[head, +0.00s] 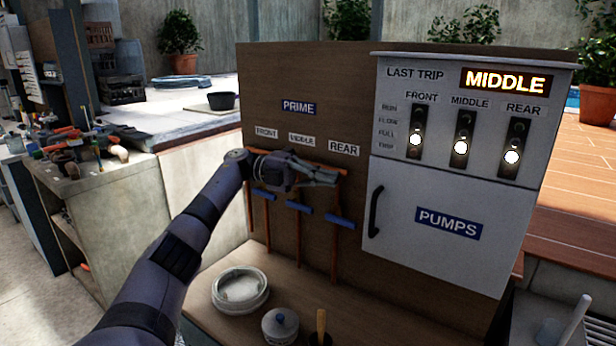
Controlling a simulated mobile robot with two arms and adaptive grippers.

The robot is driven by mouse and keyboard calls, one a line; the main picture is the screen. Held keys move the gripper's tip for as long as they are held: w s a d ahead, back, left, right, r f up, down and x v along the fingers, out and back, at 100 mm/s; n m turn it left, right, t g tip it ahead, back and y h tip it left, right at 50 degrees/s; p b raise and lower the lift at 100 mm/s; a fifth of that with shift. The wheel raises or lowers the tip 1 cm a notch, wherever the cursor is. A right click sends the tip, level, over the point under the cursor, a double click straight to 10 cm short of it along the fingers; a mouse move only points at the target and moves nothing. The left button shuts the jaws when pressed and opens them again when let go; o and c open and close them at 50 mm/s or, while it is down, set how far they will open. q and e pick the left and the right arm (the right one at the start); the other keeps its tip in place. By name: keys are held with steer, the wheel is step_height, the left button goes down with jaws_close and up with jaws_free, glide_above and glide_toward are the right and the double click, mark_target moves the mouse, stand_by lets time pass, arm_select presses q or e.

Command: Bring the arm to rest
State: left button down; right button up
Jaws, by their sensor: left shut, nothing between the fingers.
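My left arm comes in from the lower left of the head view. Its gripper (322,177) is shut and empty, in front of the brown board (340,90) just below the PRIME labels. It covers part of the orange pipes (332,255) and sits above the blue handles (299,207). Whether it touches the board or pipes I cannot tell. My right gripper is not in view.
A pale pumps cabinet (400,240) with three lit switches and a lit MIDDLE sign (506,81) stands right. A cluttered bench (110,215) is left.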

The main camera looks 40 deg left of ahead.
arm_select(q)
steer(key=shift+v, duration=2.8)
steer(key=shift+r, duration=0.1)
